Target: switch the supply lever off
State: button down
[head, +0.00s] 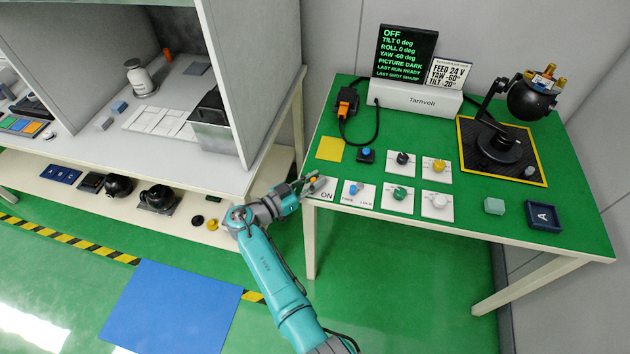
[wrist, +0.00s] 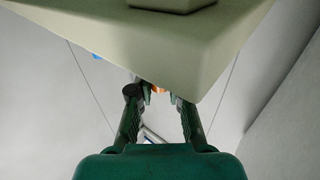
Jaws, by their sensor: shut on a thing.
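The supply lever's white plate (head: 326,195), marked ON, is at the front left corner of the green table. My gripper (head: 310,182) is at this plate, over the table's left edge. It is shut on the lever, whose orange part (wrist: 158,89) shows between the fingertips in the wrist view. My gripper (wrist: 157,92) hides most of the lever, so its exact angle cannot be told. The black display (head: 404,53) at the back reads OFF, yaw -60 deg and PICTURE DARK.
Plates with blue, black, yellow, green and white knobs stand right of the lever, the blue-knob plate (head: 357,194) closest. A black gimbal camera (head: 530,98) stands on a yellow-edged mat (head: 470,135). A white bench (head: 200,160) is left, across a narrow gap.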

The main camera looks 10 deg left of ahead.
jog(key=shift+w+m+g+h, duration=0.1)
jog(key=shift+m+g+h, duration=0.2)
jog(key=shift+h, duration=0.1)
jog(key=c, duration=1.1)
grip_release()
jog(key=shift+a, duration=0.1)
jog(key=v, duration=1.2)
